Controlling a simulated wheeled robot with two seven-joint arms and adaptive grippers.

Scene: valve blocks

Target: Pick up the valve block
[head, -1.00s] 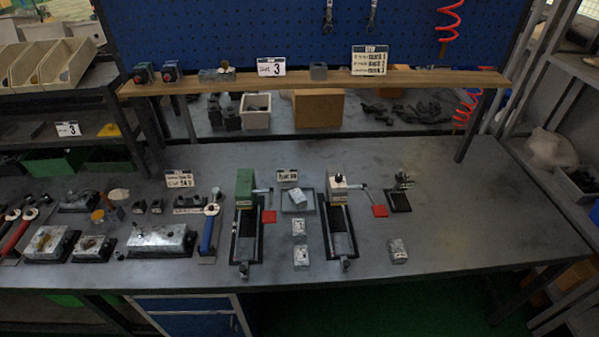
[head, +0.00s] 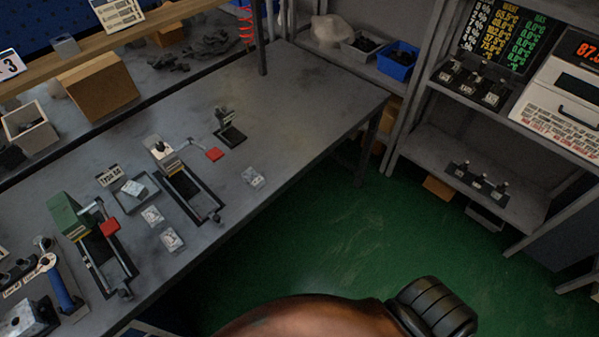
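Small silver-grey blocks that look like valve blocks lie on the workbench (head: 300,112) in the head view. One block (head: 253,178) lies alone near the front edge, right of the vise-like fixtures. Two more, a nearer block (head: 172,240) and a farther block (head: 152,216), lie between the green fixture (head: 70,216) and the grey fixture (head: 183,180). Another block (head: 133,187) sits in a small shallow tray (head: 149,183) behind them. Neither of my grippers is in view, and no block is seen held.
A small stand (head: 229,130) is behind the lone block. The bench's right part is clear. Shelving (head: 475,175) with a digital scale (head: 565,100) stands at the right, across open green floor (head: 300,250). Part of my own body shows at the bottom edge.

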